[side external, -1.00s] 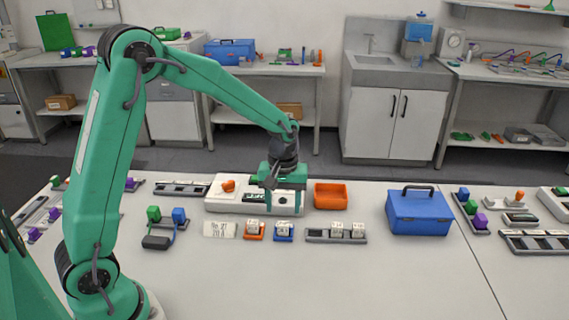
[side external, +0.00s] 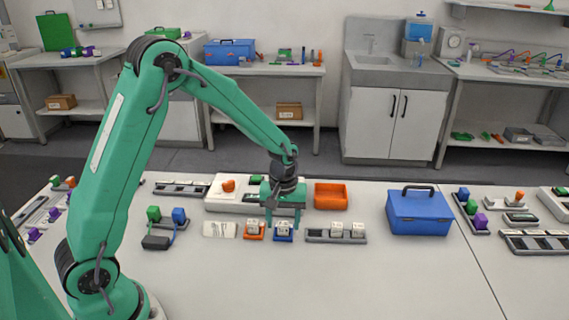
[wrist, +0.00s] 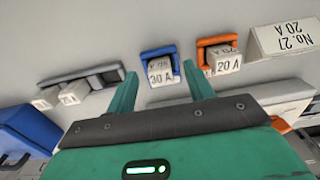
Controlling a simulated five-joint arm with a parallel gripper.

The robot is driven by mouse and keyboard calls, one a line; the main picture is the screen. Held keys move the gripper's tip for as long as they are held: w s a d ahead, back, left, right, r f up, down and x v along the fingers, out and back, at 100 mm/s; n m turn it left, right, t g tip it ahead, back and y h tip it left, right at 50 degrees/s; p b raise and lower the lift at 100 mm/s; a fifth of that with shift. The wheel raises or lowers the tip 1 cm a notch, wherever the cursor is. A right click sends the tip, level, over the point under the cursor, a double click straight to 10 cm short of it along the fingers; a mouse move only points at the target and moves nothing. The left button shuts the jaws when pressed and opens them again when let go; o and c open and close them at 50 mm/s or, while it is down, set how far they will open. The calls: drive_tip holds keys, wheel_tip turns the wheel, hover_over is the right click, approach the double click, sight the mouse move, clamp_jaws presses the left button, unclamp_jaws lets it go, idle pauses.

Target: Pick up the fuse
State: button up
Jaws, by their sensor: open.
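A white fuse marked 30 A (wrist: 160,77) sits in a blue holder (wrist: 150,53); the fuse also shows in the side view (side external: 284,229). A white fuse marked 20 A (wrist: 226,64) sits in an orange holder (wrist: 212,41) beside it. A white card (wrist: 285,38) reads "No. 27 20 A"; it also shows in the side view (side external: 219,230). My gripper (side external: 283,226) is open and empty, pointing down at the blue holder. In the wrist view its fingertips (wrist: 160,73) appear either side of the 30 A fuse. I cannot tell their exact height above it.
A grey rack (side external: 318,237) with two white blocks stands right of the blue holder. An orange bin (side external: 331,196) and a white unit (side external: 220,204) stand behind. A blue toolbox (side external: 418,213) is farther right. The front of the table is clear.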

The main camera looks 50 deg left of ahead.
drive_tip(key=shift+f, duration=1)
drive_tip(key=shift+c, duration=0.4)
clamp_jaws()
drive_tip(key=shift+r, duration=0.15)
drive_tip(key=shift+r, duration=0.8)
wheel_tip(320, 180, up, 3)
drive_tip(key=shift+f, duration=0.2)
drive_tip(key=s+d+r, duration=0.5)
drive_tip(key=d+r, duration=0.1)
drive_tip(key=d, duration=0.4)
drive_tip(key=shift+s+r, duration=0.3)
drive_tip(key=shift+s, duration=0.05)
drive_tip(key=shift+w+d, duration=0.1)
drive_tip(key=shift+w, duration=0.05)
